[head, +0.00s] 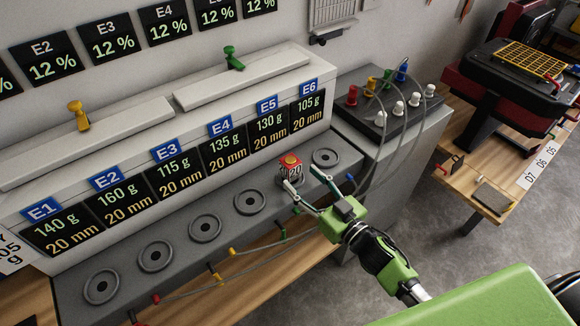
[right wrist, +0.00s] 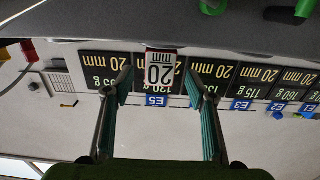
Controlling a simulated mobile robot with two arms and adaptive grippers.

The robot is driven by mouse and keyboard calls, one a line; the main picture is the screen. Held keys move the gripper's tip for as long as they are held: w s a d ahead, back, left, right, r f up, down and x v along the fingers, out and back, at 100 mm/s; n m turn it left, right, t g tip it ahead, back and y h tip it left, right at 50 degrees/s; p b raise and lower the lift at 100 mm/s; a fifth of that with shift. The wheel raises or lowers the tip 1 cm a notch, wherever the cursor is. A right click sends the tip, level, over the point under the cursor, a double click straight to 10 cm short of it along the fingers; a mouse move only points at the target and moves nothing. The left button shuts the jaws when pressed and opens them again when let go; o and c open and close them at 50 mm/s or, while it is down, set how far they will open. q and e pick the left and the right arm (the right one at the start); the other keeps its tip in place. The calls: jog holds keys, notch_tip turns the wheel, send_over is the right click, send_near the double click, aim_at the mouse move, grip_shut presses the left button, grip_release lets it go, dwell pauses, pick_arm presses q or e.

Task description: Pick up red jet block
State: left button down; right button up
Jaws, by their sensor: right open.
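The red jet block (head: 291,160) stands upright below the E5 sign. It has a red top with a yellow centre and a pale side label reading 20. My right gripper (head: 301,179) is open, its two fingertips close to the block on its near side. In the right wrist view, upside down, the block's 20 label (right wrist: 160,70) shows between the spread fingers of the right gripper (right wrist: 158,80). I cannot tell whether either finger touches the block. My left gripper is not in view.
The round pad under E6 (head: 325,158) is empty, as is the pad under E4 (head: 250,201). The sloped sign panel (head: 180,170) rises behind the block. Grey cables (head: 240,272) run along the front. A box with coloured plugs (head: 385,105) stands to the right.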

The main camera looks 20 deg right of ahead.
aim_at(296, 173)
jog(key=shift+p+x, duration=0.5)
jog(key=shift+x, duration=2.65)
jog(key=c, duration=1.3)
